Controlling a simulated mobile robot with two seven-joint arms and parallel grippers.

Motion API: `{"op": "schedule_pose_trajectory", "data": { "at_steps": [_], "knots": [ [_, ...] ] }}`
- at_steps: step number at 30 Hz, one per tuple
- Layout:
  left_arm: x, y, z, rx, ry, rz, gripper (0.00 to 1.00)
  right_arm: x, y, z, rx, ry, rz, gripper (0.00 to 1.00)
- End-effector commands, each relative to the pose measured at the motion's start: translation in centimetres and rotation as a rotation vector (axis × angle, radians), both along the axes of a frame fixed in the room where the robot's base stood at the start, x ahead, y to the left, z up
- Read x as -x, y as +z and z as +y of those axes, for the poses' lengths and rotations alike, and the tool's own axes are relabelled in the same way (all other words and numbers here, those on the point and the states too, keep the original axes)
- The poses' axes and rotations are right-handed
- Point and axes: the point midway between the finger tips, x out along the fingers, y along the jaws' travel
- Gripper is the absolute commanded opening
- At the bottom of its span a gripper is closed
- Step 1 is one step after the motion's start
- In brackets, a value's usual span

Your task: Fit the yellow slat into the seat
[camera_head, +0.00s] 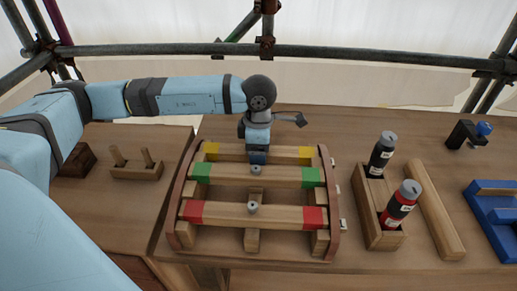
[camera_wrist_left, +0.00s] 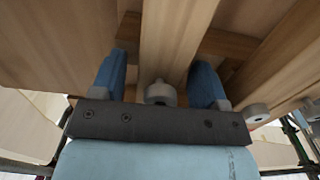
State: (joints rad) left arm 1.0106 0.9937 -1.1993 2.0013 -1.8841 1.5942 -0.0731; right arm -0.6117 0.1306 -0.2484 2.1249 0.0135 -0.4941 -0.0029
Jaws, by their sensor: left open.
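The yellow slat (camera_head: 285,155) is a wooden bar with yellow ends. It lies across the back of the curved wooden frame (camera_head: 331,190), its ends near the two side rails. I cannot tell whether it sits fully down in its seat, which its ends hide. My left gripper (camera_head: 258,158) points down at the slat's middle. In the left wrist view, the open blue fingers (camera_wrist_left: 158,78) stand on either side of a slat (camera_wrist_left: 172,35) with a grey knob (camera_wrist_left: 160,92) between them. My right gripper is not in view.
A green-ended slat (camera_head: 280,175) and a red-ended slat (camera_head: 285,215) lie across the frame in front. To the right are a bottle caddy (camera_head: 362,200) with black and red bottles, a loose wooden bar (camera_head: 437,215) and a blue tray (camera_head: 480,212). A pegged block (camera_head: 136,171) stands left.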

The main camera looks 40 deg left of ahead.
Motion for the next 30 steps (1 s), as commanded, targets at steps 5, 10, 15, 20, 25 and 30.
{"op": "schedule_pose_trajectory", "data": {
  "at_steps": [5, 10, 15, 20, 25, 30],
  "knots": [
    [0.0, 0.9, 0.0, 0.000, 0.000, -0.001, 0.68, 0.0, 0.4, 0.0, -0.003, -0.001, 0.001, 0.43],
    [-0.1, 4.0, 0.0, 0.000, 0.001, -0.004, 0.68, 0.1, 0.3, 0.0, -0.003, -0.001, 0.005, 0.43],
    [-0.1, 7.8, 0.0, 0.000, 0.000, -0.004, 0.68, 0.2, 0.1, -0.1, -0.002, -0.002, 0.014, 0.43],
    [-0.1, 10.6, 0.0, 0.001, 0.000, -0.003, 0.68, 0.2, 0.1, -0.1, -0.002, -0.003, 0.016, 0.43],
    [0.0, 12.1, 0.0, 0.000, 0.000, -0.001, 0.68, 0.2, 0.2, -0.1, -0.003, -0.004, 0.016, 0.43],
    [0.0, 12.4, 0.0, -0.001, 0.000, 0.001, 0.68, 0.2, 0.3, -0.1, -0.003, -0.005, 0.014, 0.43]
  ]
}}
